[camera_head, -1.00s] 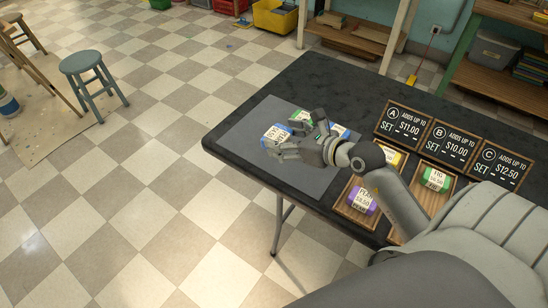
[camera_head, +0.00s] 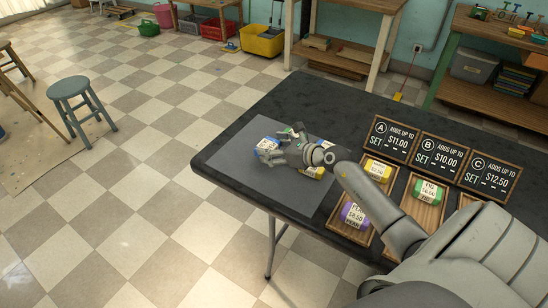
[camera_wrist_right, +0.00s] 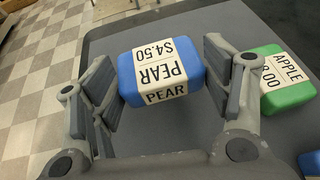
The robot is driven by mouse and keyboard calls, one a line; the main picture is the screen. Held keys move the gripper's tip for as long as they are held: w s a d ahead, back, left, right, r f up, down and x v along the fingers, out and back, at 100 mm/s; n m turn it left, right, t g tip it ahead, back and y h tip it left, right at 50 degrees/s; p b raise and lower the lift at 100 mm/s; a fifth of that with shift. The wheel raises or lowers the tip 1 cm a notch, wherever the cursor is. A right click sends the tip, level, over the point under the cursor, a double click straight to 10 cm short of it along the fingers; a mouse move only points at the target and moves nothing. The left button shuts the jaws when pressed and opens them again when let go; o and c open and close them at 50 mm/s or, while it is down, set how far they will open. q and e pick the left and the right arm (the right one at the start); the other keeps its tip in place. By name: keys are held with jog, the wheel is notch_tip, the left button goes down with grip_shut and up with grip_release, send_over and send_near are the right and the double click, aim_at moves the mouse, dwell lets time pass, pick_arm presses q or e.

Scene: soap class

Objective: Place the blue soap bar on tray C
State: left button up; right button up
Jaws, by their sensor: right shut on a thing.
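A blue soap bar (camera_wrist_right: 160,72) with a white band reading PEAR $4.50 is between the two fingers of my right gripper (camera_wrist_right: 160,85) in the wrist view. The gripper is shut on it, low over the grey mat (camera_head: 230,165). In the head view the bar (camera_head: 266,147) shows at the fingertips, and my right gripper (camera_head: 272,154) reaches in from the right. Sign C (camera_head: 489,179) stands at the table's right. Tray C (camera_head: 466,201) lies below it, mostly hidden by my arm. My left gripper is not in view.
A green APPLE bar (camera_wrist_right: 285,78) lies just right of the gripper. Another blue bar (camera_wrist_right: 311,163) shows at the wrist view's lower right corner. Other trays hold a purple bar (camera_head: 353,215), a yellow bar (camera_head: 377,169) and a green bar (camera_head: 428,190). Signs A (camera_head: 393,146) and B (camera_head: 441,157) stand behind them.

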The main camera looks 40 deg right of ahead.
jog(key=shift+w+d+f, duration=0.2)
jog(key=shift+w+f, duration=0.1)
jog(key=shift+f, duration=0.2)
jog(key=shift+f+b, duration=0.55)
jog(key=shift+f, duration=1.05)
jog(key=o, duration=1.1)
jog(key=shift+c, duration=0.2)
